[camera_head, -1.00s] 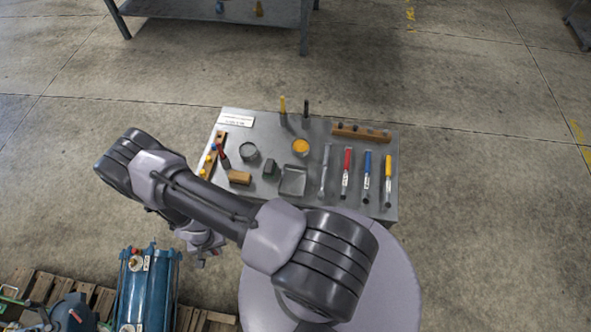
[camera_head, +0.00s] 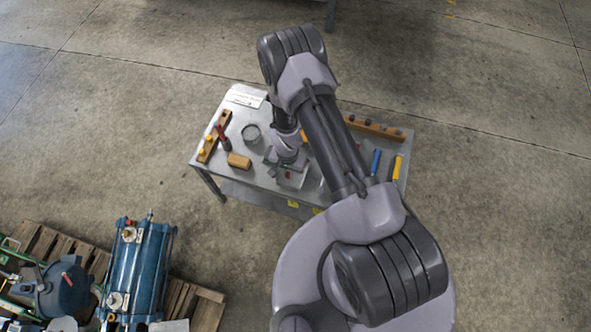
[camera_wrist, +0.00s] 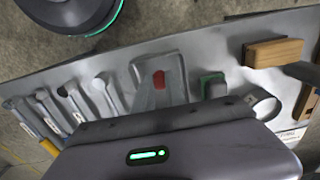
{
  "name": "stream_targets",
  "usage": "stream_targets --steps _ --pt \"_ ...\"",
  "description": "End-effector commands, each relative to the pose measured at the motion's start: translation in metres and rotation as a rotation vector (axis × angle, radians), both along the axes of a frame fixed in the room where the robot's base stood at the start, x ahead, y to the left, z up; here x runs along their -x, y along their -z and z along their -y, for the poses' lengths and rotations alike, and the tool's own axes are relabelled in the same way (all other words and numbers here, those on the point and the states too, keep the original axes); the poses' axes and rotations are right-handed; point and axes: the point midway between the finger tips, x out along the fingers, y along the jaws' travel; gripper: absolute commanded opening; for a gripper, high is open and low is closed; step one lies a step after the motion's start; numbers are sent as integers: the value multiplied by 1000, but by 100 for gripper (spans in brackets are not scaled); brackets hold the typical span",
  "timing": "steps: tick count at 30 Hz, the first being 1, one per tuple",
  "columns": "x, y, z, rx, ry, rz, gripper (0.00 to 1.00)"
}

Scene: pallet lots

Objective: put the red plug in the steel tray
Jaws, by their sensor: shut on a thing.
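The steel tray (camera_head: 298,181) is at the table's front middle, partly hidden by my arm in the head view. In the wrist view the tray (camera_wrist: 177,65) lies under my gripper. My gripper (camera_wrist: 158,86) is shut on the red plug (camera_wrist: 158,78), which shows at the fingertips within the tray's outline. In the head view my gripper (camera_head: 281,171) is over the tray, with a small red spot of the plug (camera_head: 289,175) showing. How far the plug is above the tray floor I cannot tell.
A wooden block (camera_head: 239,161), a round metal cup (camera_head: 251,134) and a plug rack (camera_head: 214,137) are left of the tray. A green block (camera_wrist: 212,83) is beside it. Blue (camera_head: 375,162) and yellow (camera_head: 397,167) handled tools lie to the right. Another wooden rack (camera_head: 374,127) is at the back.

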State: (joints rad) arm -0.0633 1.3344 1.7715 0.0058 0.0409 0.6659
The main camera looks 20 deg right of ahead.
Motion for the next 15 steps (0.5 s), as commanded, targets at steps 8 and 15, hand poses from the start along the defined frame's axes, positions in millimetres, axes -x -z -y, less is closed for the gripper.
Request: stream_targets --steps 8,15 --pt "-28 13 26 0 -1 -1 0" --pt "-28 40 25 0 -1 -1 0"
